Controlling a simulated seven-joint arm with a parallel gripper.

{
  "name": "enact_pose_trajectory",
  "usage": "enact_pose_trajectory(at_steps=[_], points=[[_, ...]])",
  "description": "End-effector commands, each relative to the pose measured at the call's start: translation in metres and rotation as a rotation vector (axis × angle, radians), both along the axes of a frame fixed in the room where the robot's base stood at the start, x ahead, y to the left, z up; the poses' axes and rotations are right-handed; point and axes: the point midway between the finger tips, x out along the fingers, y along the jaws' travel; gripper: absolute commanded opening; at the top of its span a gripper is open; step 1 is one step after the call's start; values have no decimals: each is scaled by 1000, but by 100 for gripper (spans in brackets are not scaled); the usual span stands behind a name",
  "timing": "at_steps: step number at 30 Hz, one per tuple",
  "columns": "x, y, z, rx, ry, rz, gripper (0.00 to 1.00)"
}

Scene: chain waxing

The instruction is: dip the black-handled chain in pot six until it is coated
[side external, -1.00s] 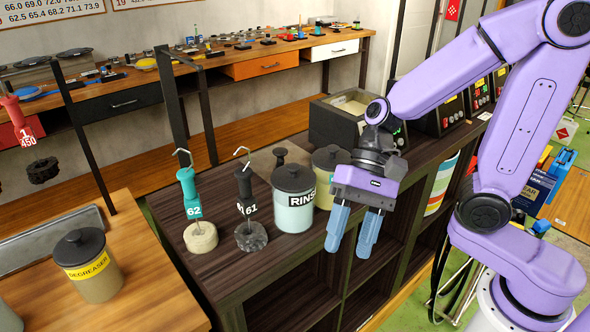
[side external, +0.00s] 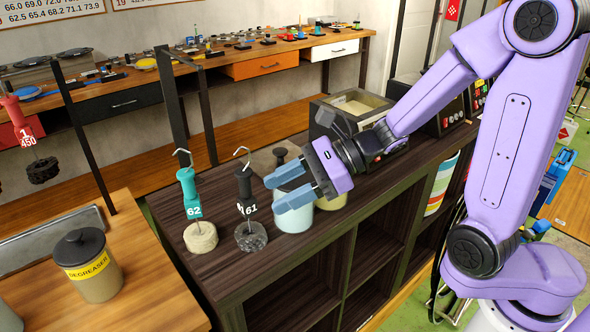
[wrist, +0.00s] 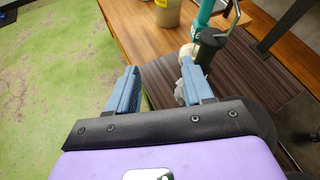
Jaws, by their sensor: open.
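The black-handled chain, marked 61, stands upright on the dark shelf top; its black handle (side external: 244,188) has a wire hook above and a dark coiled chain (side external: 251,237) at its foot. My gripper (side external: 273,194) is open and empty, turned sideways with its blue fingers pointing left at the handle. The fingertips are a little right of the handle, apart from it in the side view. In the wrist view the black handle (wrist: 210,45) shows beyond the right finger of my gripper (wrist: 159,63). I cannot read a number six on any pot.
A teal-handled chain (side external: 190,195), marked 62, stands just left of the black one. A rinse jar (side external: 294,217) is partly hidden behind my fingers. An open-topped black box (side external: 355,108) stands farther back. A degreaser jar (side external: 95,275) is on the wooden bench.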

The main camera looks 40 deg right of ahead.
Motion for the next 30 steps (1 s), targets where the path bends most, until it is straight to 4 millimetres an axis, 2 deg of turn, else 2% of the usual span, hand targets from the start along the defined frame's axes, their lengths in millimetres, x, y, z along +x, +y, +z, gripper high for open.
enact_pose_trajectory(at_steps=[6, 14, 20, 30], points=[[15, -23, 5, 110, 51, -242, 51], [21, -40, 8, 170, 71, -368, 51], [27, -35, 5, 174, 73, -372, 51], [48, -15, -5, 172, 73, -369, 51]])
